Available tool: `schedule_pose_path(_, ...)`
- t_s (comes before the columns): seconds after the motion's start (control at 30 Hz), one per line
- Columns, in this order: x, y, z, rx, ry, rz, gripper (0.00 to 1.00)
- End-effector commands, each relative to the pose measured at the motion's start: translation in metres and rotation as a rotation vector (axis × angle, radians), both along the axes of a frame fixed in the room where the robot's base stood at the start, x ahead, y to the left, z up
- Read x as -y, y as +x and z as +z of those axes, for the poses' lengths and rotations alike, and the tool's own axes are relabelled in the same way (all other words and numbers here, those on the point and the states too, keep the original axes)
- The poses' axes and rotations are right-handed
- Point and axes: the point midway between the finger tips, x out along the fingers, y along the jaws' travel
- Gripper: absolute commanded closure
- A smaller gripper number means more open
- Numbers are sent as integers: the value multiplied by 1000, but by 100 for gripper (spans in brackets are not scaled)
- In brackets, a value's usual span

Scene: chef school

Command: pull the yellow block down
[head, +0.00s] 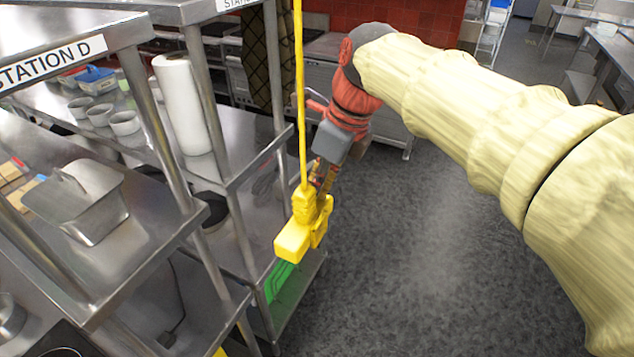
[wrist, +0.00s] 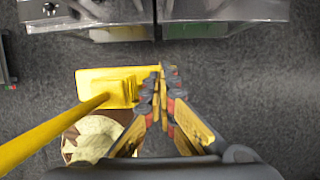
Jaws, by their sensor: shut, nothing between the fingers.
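The yellow block (head: 292,241) hangs in the air at the lower end of a taut yellow cord or rod (head: 299,90), right of the steel shelving. In the wrist view the block (wrist: 92,76) is left of the fingertips, with the cord (wrist: 50,134) running toward the lower left. My gripper (head: 322,205) is shut and empty, with its fingers pointing down beside the block. In the wrist view the tips of my gripper (wrist: 162,74) meet close to the block's right end; I cannot tell whether they touch it.
Steel shelving (head: 215,135) marked Station D stands at left, holding a paper towel roll (head: 182,104), cups (head: 124,122) and a metal container (head: 80,200). A green item (head: 283,285) is low in the shelving. Grey floor (head: 430,260) lies open below and right of the block.

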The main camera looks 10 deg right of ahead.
Motion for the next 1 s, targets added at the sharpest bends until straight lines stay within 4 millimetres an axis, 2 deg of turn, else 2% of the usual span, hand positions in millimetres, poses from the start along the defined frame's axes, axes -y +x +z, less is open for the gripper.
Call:
schedule_pose_path(0.03, 0, -1, -9, -4, 0, 0, 100)
schedule_pose_path(1.0, 0, -1, -96, -4, -1, 1, 100)
